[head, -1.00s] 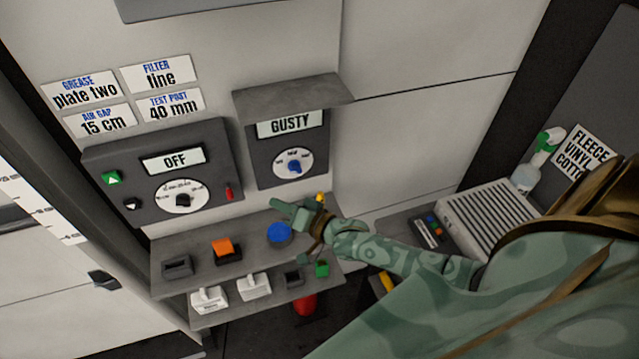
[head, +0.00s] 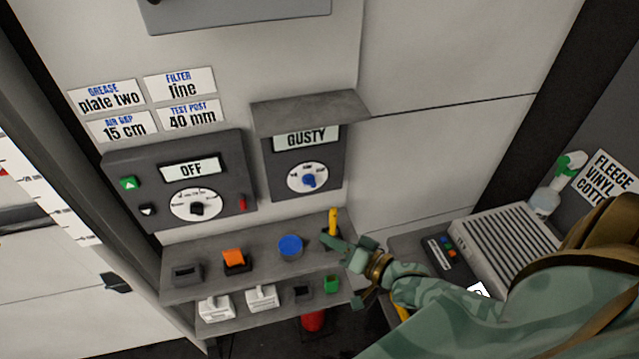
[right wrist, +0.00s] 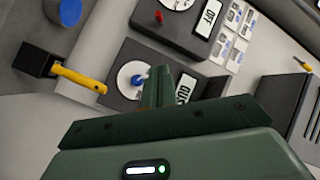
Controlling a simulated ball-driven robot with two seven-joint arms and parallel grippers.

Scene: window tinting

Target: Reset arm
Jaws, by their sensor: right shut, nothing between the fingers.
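My right gripper (head: 340,245) is shut and empty in the head view, in front of the right end of the upper shelf. It overlaps the foot of a yellow-handled tool (head: 333,222) there; I cannot tell if they touch. In the right wrist view my gripper fingers (right wrist: 155,92) are together, and the yellow handle (right wrist: 80,78) lies to their left, apart from them. A panel marked GUSTY (head: 303,165) with a blue-knobbed dial (head: 308,180) hangs above. My left gripper is not in view.
A control box reading OFF (head: 180,190) is on the wall at left. The upper shelf (head: 210,262) holds an orange item (head: 235,258) and a blue round item (head: 290,246). White blocks (head: 216,308) stand on the lower shelf. A slatted grey unit (head: 510,245) and spray bottle (head: 548,195) are at right.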

